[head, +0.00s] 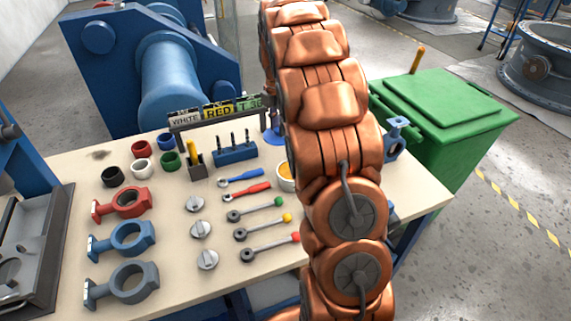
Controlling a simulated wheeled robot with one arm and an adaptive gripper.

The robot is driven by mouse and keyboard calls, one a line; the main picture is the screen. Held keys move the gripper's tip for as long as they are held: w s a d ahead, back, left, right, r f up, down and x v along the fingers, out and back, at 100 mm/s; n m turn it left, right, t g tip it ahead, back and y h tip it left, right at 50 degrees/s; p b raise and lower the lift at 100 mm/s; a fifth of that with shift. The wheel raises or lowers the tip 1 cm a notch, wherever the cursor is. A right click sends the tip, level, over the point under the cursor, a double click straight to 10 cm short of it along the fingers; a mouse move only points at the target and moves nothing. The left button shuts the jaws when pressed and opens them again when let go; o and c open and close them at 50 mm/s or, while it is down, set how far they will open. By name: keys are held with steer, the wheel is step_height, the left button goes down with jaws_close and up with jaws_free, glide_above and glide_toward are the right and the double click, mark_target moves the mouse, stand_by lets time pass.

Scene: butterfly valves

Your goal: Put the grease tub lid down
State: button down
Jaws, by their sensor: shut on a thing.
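The grease tub (286,176) is a small white pot with yellow-orange grease showing at its open top. It stands on the bench, with its right side hidden behind my copper arm. A blue round piece (273,137) shows at the arm's left edge farther back. It may be the tub's lid, but most of it is hidden and I cannot tell whether it rests on the bench or is held. My gripper does not show; my arm fills the middle of the view.
The pale bench (160,180) holds red, blue and grey valve bodies, grey discs, coloured levers, rings and a blue block (235,152) with upright pins. A sign rack (215,117) stands at the back. A green bin (445,105) is to the right.

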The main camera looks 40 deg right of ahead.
steer(key=shift+s+d+n, duration=0.3)
steer(key=shift+d+n, duration=0.2)
steer(key=shift+d, duration=0.25)
steer(key=shift+s+d+f, duration=0.1)
steer(key=shift+d+f, duration=0.1)
steer(key=shift+f, duration=0.15)
step_height(320, 180, down, 9)
steer(key=shift+f+p, duration=0.15)
steer(key=shift+p, duration=0.55)
steer(key=shift+f, duration=0.1)
steer(key=c, duration=0.9)
jaws_free()
